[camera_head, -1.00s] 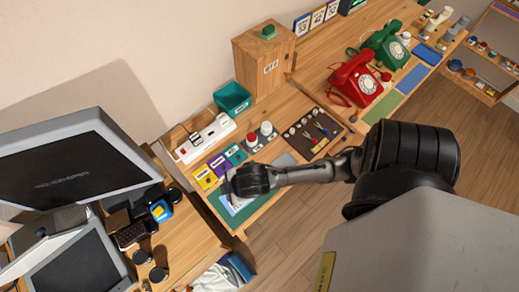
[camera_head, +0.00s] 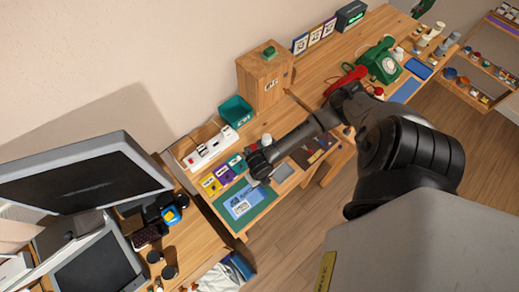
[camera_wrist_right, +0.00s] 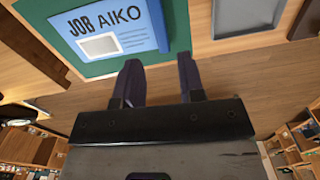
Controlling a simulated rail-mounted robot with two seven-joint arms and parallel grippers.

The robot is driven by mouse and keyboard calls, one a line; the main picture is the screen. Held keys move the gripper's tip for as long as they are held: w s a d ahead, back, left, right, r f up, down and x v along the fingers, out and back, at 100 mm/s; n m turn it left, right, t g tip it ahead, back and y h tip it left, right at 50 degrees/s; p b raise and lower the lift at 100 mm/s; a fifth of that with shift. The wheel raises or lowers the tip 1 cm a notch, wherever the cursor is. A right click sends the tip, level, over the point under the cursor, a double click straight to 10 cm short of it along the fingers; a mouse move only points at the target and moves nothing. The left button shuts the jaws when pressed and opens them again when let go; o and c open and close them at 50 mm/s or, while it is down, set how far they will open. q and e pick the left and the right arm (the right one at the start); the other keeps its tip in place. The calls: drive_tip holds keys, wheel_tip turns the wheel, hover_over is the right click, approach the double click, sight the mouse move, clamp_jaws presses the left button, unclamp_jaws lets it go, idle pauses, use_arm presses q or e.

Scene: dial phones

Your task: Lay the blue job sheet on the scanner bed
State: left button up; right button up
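The blue job sheet (camera_head: 242,203), with a white label, lies flat on a green mat (camera_head: 262,203) at the front of the wooden desk. In the right wrist view the sheet (camera_wrist_right: 110,22) reads "JOB AIKO". My right gripper (camera_head: 258,172) is by the mat's upper edge in the head view. In the wrist view its fingers (camera_wrist_right: 159,82) are apart with nothing between them, beside the sheet's edge. A grey-framed flat dark surface (camera_head: 88,268) at lower left may be the scanner bed; I cannot tell for sure. My left gripper is not in view.
A grey framed pad (camera_head: 283,172) lies right of the mat. Yellow, purple and green cards (camera_head: 222,174) and a white power strip (camera_head: 208,148) sit behind. A large dark panel (camera_head: 85,185) stands at left. A green phone (camera_head: 381,63) is at the right.

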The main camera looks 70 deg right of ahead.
sight(260, 187)
drive_tip(key=shift+f+b, duration=1.2)
wheel_tip(260, 187, down, 6)
drive_tip(key=b, duration=0.4)
drive_tip(key=shift+r, duration=0.25)
drive_tip(key=shift+f+b, duration=0.5)
drive_tip(key=shift+f, duration=0.05)
drive_tip(key=shift+c, duration=0.2)
drive_tip(key=c, duration=0.6)
drive_tip(key=shift+r+p, duration=0.55)
drive_tip(key=shift+p, duration=0.1)
drive_tip(key=shift+r+p, duration=1.95)
drive_tip(key=shift+p, duration=0.05)
